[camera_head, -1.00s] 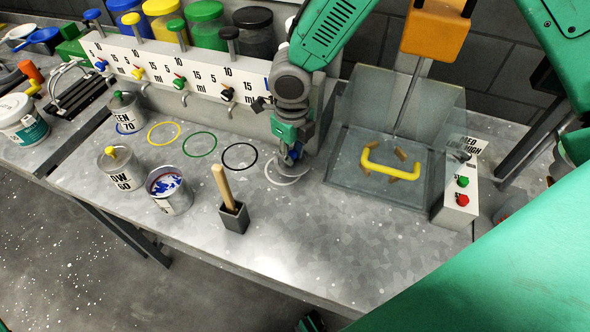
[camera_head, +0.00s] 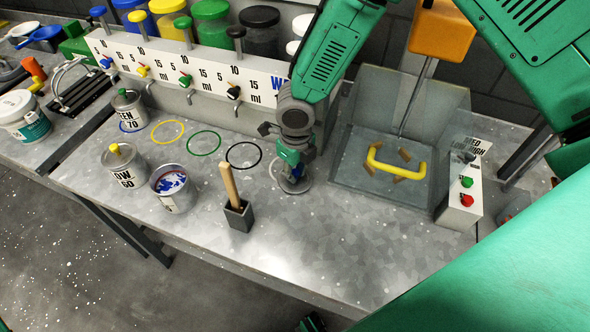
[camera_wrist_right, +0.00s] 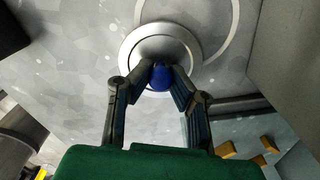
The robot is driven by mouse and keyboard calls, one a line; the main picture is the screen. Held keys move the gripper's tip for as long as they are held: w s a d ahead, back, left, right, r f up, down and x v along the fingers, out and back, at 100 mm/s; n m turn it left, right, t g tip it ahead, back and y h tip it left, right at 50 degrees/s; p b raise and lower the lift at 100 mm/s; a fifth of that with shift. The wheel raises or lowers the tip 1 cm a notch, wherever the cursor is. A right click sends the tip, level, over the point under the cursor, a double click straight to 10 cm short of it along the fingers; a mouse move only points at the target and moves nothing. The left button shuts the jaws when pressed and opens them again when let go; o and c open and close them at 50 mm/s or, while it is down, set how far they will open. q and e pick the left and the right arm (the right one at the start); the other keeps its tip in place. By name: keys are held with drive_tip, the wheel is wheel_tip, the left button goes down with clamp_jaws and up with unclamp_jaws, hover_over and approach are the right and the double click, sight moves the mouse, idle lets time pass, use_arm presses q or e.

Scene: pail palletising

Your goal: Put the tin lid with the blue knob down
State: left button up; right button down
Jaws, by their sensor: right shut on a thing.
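My right gripper (camera_head: 292,170) points down at the bench and is shut on the blue knob (camera_wrist_right: 162,77) of the tin lid. The round silver lid (camera_wrist_right: 150,38) shows below the fingers in the right wrist view. In the head view the lid (camera_head: 295,187) is low over the bench, at the front edge of a white ring mark (camera_head: 272,170) that the gripper partly hides. In the wrist view the ring runs beside the lid, which overlaps it. I cannot tell whether the lid touches the bench.
A clear-walled station with a yellow handle (camera_head: 396,170) stands close right of the gripper, beside a button box (camera_head: 461,195). An open pail (camera_head: 175,190), a lidded pail (camera_head: 125,166) and a wooden-handled tool in a block (camera_head: 238,214) stand left. The front bench is clear.

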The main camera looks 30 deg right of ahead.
sight(297, 171)
drive_tip(key=shift+d+f, duration=0.1)
drive_tip(key=shift+f, duration=0.1)
drive_tip(key=c, duration=1.9)
unclamp_jaws()
drive_tip(key=shift+d+f, duration=0.15)
drive_tip(key=shift+d, duration=0.05)
drive_tip(key=o, duration=0.4)
drive_tip(key=shift+d, duration=0.65)
drive_tip(key=shift+a, duration=0.15)
drive_tip(key=r, duration=0.4)
drive_tip(key=a+r, duration=0.1)
drive_tip(key=r, duration=0.1)
drive_tip(key=shift+r, duration=0.2)
wheel_tip(297, 171, up, 7)
drive_tip(key=shift+f+p, duration=0.2)
drive_tip(key=shift+p, duration=0.2)
drive_tip(key=shift+d, duration=0.1)
